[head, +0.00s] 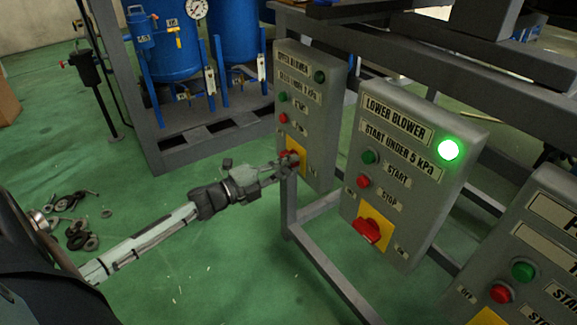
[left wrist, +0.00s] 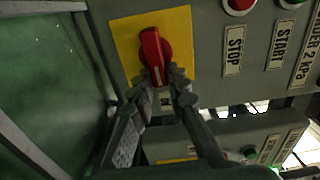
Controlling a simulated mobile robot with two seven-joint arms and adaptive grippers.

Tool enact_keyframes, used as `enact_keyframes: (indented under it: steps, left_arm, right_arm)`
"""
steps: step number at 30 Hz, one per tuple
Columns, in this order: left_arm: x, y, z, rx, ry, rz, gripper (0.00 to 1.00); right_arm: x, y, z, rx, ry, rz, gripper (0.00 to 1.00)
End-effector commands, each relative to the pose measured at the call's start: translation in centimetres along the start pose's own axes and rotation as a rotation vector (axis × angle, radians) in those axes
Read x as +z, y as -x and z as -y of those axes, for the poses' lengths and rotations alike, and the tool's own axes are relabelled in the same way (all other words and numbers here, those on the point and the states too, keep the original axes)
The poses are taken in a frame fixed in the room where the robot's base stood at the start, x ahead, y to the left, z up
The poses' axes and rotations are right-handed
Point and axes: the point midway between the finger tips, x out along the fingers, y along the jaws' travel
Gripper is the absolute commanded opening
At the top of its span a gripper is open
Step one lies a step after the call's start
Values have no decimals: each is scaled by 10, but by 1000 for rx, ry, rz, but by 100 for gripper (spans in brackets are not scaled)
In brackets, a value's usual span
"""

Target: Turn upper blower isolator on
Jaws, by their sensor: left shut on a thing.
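The upper blower box (head: 318,140) is a grey panel with a dark lamp (head: 319,77), a green start button (head: 283,97) and a red stop button (head: 283,118). Its red isolator knob (left wrist: 152,48) sits on a yellow plate (left wrist: 122,40) low on the box. My left gripper (head: 287,163) reaches the knob from the left. In the left wrist view its fingertips (left wrist: 163,78) are closed around the outer end of the knob's handle. In the head view the gripper hides most of the knob. My right gripper is in neither view.
The lower blower box (head: 408,190) stands to the right, with a lit green lamp (head: 448,150) and its own red isolator knob (head: 368,230). Another control box (head: 540,240) is at the right edge. A grey frame (head: 335,285) carries the boxes. Blue tanks (head: 165,40) stand behind.

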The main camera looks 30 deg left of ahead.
Motion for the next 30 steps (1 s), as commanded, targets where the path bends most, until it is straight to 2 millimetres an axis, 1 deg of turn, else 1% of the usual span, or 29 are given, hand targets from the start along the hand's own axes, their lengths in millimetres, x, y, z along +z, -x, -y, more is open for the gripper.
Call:
enact_keyframes:
  steps: [9,20,21,25,30]
  left_arm:
    - [-1,0,-2,1,-56,-3,0]
    - [-1,0,-3,2,-60,-3,0]
    - [-1,0,-3,2,-60,-3,19]
    - [-1,0,-3,2,-59,-2,35]
    - [0,0,-2,1,-58,-1,36]
  right_arm:
    - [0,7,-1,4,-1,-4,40]
    - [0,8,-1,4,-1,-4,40]
    - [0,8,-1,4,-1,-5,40]
    - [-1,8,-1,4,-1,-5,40]
    - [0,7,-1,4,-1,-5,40]
